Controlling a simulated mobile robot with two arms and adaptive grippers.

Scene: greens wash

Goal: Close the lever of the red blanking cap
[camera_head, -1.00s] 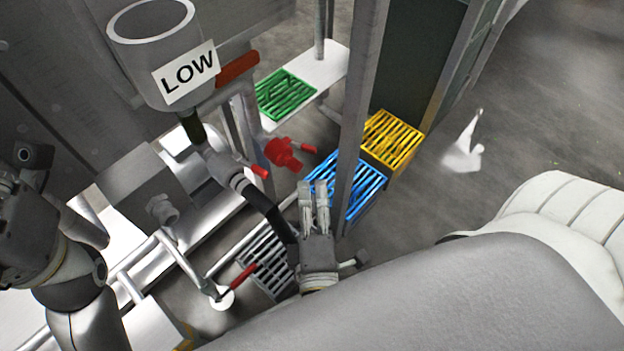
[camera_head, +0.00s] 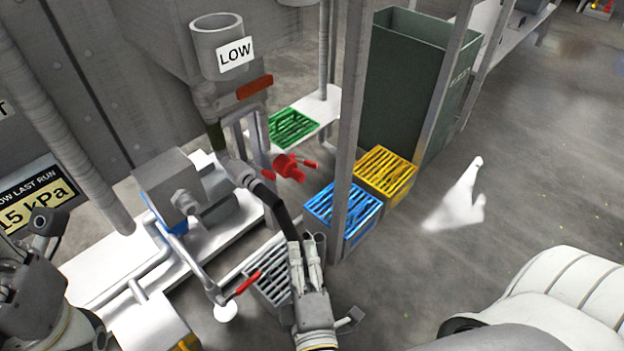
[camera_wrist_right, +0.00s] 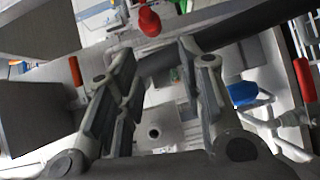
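The red blanking cap (camera_head: 287,165) shows in the head view beside the steel frame, to the right of the dark hose's coupling. A short red lever (camera_head: 309,164) sticks out from its right side. A red rounded piece (camera_wrist_right: 149,20) at the top of the right wrist view looks like the same cap. My right gripper (camera_head: 304,250) is below the cap in the head view, apart from it. Its fingers (camera_wrist_right: 158,85) are spread in the wrist view, with nothing between them. My left gripper (camera_head: 38,255) is at the left edge; its fingers are unclear.
The dark hose (camera_head: 273,203) runs close to my right fingertips. A steel post (camera_head: 347,130) stands right of the cap, near blue (camera_head: 318,213) and yellow (camera_head: 399,161) crates. A red-handled lever (camera_head: 247,282) is left of my right gripper.

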